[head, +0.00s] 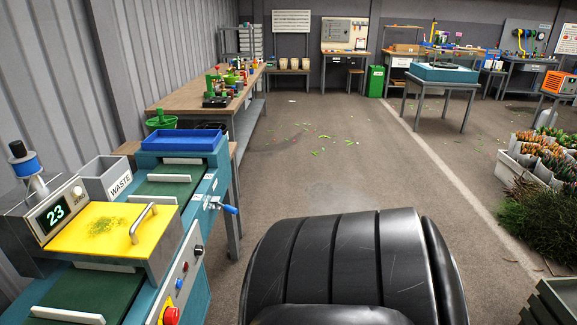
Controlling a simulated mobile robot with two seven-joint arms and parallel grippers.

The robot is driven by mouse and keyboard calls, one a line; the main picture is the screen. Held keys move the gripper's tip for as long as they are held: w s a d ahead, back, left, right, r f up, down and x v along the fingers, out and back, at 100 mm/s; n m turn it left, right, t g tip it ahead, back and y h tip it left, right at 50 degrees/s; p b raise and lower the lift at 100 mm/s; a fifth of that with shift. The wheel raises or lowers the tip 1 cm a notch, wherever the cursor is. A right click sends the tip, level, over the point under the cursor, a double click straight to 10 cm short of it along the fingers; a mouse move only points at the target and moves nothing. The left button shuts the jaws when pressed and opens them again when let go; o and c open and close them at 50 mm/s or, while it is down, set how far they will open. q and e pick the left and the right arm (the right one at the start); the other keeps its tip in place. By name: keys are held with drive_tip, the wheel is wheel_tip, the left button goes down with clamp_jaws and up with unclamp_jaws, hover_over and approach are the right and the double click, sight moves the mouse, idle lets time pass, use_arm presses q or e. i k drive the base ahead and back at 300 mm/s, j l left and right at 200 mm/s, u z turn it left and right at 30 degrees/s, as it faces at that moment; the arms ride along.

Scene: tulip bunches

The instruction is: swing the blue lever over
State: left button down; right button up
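The blue lever (229,209) is a small blue grip on a metal shaft. It sticks out to the right from the side of the teal machine (200,285) at the left, below the blue tray (183,141). Its grip points right and slightly down. The lever's pivot is small and its details are hard to make out. Neither of my grippers is in view, and nothing is touching the lever.
The machine carries a yellow lid (105,229) with a handle, a display (54,216) reading 23, a red button (171,316) and a waste bin (108,177). A workbench (185,97) stands behind. Flower crates (518,163) are at right. Floor right of the lever is clear.

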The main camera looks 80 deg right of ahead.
sight(233, 210)
drive_tip(key=z, duration=2.1)
drive_tip(key=i+l+z, duration=0.1)
drive_tip(key=i+l, duration=0.15)
drive_tip(key=i, duration=0.25)
